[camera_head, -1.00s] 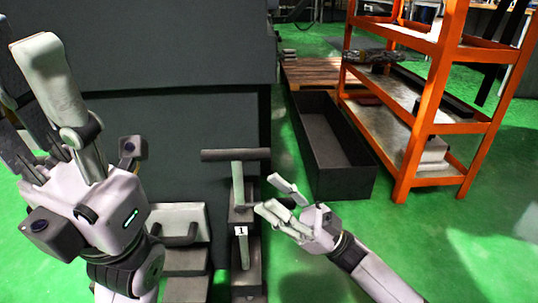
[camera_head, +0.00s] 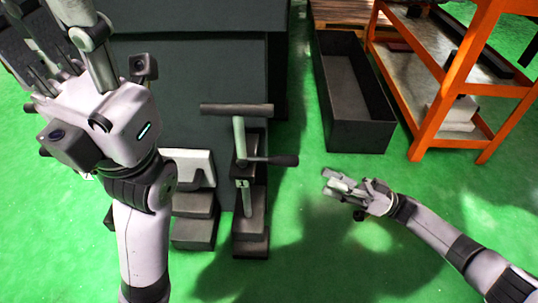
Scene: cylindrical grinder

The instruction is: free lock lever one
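Lock lever one is a dark lever (camera_head: 268,160) with a rounded knob, pointing right from a slim upright unit near the middle of the head view. The unit's small label 1 (camera_head: 243,184) is just below it. A pale stem rises above to a dark crossbar (camera_head: 237,109). My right gripper (camera_head: 328,181) is to the right of the knob and a little lower in the picture, apart from it, with its fingers pointing left. Its fingers overlap in view, so its opening is unclear. My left gripper (camera_head: 45,20) is raised at the upper left, fingers spread, empty, with tips partly cut off.
A large dark machine body (camera_head: 190,75) stands behind the lever. Grey blocks (camera_head: 194,204) are left of the unit. A long dark open bin (camera_head: 363,137) and an orange shelf rack (camera_head: 433,118) stand to the right. Green floor is clear around my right gripper.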

